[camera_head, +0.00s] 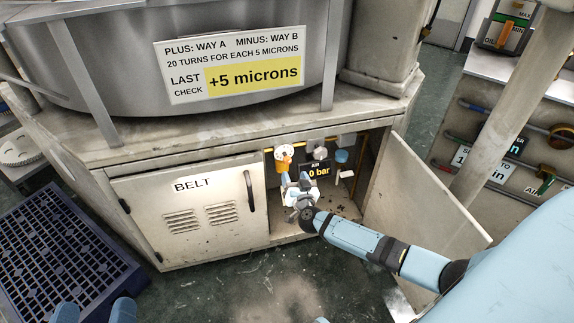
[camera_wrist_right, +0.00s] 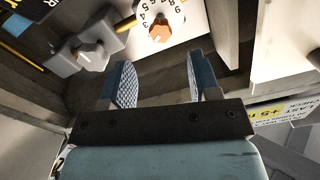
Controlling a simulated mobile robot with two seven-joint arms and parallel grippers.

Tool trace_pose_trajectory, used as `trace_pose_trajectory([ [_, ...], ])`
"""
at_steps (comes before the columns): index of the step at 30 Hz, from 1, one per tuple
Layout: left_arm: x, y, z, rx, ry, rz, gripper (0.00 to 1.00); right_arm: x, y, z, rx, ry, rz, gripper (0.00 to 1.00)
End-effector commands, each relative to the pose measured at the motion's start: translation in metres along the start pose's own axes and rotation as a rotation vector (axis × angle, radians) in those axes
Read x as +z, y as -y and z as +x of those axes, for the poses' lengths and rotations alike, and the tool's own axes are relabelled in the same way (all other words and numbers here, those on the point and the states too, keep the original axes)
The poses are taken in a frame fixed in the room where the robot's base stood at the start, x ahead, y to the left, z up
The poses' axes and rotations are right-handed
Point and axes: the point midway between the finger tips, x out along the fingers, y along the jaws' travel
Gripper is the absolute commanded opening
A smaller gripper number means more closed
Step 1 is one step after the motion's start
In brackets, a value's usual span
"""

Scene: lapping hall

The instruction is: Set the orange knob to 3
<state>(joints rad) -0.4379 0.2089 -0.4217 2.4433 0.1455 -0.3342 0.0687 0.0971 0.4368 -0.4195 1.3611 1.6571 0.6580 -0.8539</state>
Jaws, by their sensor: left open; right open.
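The orange knob (camera_head: 283,162) sits on a white dial inside the open cabinet in the head view. In the right wrist view the orange knob (camera_wrist_right: 160,30) shows at the top, with black numbers around it on the white dial (camera_wrist_right: 174,10). I cannot tell which number it points to. My right gripper (camera_head: 295,179) is open and empty, just below and in front of the knob, apart from it; its two blue fingers (camera_wrist_right: 160,75) point toward the dial. My left gripper (camera_head: 94,312) is open and empty at the bottom left, far from the cabinet.
A black "0 bar" display (camera_head: 316,170) and a grey valve handle (camera_wrist_right: 92,56) are close beside the dial. The shut BELT door (camera_head: 190,215) is to the left.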

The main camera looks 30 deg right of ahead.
Motion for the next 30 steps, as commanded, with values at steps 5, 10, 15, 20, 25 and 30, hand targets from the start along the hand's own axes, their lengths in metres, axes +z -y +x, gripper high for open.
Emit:
trace_pose_trajectory([
  [5,0.03,0.005,0.0,0.008,0.082,-0.001,0.92,0.004,-0.001,0.04,-0.001,-0.003,0.0,0.56],
  [10,0.049,0.008,-0.001,0.016,0.145,0.004,0.92,0.004,-0.001,0.068,-0.002,-0.001,-0.001,0.56],
  [15,0.054,0.01,-0.001,0.02,0.164,0.019,0.92,0.002,0.0,0.084,-0.001,-0.001,0.0,0.56],
  [20,0.054,0.01,0.0,0.021,0.169,0.022,0.92,0.001,0.0,0.087,-0.001,0.001,0.0,0.56],
  [25,0.054,0.01,0.0,0.022,0.169,0.022,0.92,0.001,0.0,0.087,-0.001,0.001,0.0,0.56],
  [30,0.054,0.01,0.0,0.022,0.169,0.022,0.92,0.001,0.0,0.087,-0.001,0.001,0.0,0.22],
])
